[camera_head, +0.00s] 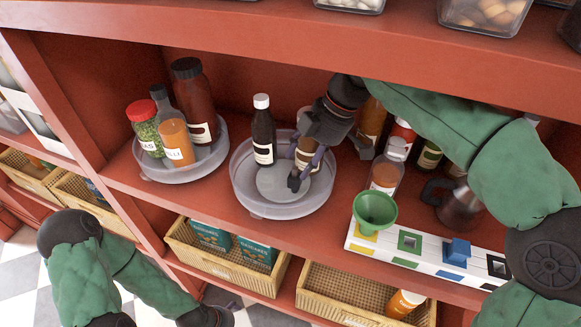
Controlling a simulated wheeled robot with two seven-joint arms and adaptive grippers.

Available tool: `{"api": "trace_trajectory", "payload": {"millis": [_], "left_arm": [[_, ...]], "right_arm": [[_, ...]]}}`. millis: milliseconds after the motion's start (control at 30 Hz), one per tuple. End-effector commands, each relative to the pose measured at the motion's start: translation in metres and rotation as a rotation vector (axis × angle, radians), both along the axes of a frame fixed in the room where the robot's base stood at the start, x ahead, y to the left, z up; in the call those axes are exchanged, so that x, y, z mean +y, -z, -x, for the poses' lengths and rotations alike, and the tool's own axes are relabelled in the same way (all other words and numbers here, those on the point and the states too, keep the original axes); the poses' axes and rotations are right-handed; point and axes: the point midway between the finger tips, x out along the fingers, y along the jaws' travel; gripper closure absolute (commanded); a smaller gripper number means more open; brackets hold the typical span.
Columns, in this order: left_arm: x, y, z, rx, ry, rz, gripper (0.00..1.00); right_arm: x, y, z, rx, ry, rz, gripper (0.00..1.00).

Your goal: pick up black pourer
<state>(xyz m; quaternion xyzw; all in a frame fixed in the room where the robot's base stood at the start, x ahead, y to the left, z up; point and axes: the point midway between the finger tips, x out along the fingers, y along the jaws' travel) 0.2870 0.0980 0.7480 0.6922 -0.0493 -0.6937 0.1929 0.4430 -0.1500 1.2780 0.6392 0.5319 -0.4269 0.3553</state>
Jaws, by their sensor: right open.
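My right gripper (322,162) is open and reaches down over the right clear turntable (245,195) on the shelf. One finger points down near the tray's grey centre. A small brown bottle with a white label (307,154) stands just behind the fingers, partly hidden; I cannot tell whether they touch it. A dark bottle with a white cap (263,132) stands upright on the same turntable, left of the gripper. A dark jug with a handle (458,207), possibly the black pourer, stands at the right, partly under my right arm. My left gripper (207,316) is low at the bottom edge, its fingers unclear.
The left turntable (198,166) holds several jars and bottles. A green funnel (375,210) and a white block board (425,256) stand at the shelf's right front. Bottles crowd behind my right arm. Baskets (232,268) sit below; the upper shelf (270,38) hangs overhead.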

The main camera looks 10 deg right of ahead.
Motion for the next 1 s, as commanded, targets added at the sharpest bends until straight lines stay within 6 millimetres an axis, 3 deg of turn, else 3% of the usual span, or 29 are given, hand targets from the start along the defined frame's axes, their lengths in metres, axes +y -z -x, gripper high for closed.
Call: {"api": "trace_trajectory", "payload": {"millis": [367, 667, 933, 967, 1000], "left_arm": [[0.000, 0.008, 0.000, 0.001, 0.000, 0.000, 0.05], [0.000, 0.020, 0.000, 0.000, 0.000, 0.000, 0.05], [0.000, 0.019, 0.000, 0.000, 0.000, 0.000, 0.05], [0.000, 0.019, 0.000, 0.000, 0.000, 0.000, 0.05], [0.000, 0.019, 0.000, 0.000, 0.000, 0.000, 0.05]], "right_arm": [[0.009, 0.029, -0.003, 0.002, -0.001, 0.001, 0.45], [0.019, 0.068, -0.008, 0.003, -0.002, 0.000, 0.45], [0.021, 0.071, -0.009, 0.001, 0.000, 0.000, 0.45], [0.021, 0.071, -0.009, 0.001, 0.000, 0.000, 0.48], [0.021, 0.071, -0.009, 0.001, 0.000, 0.000, 0.59]]}}
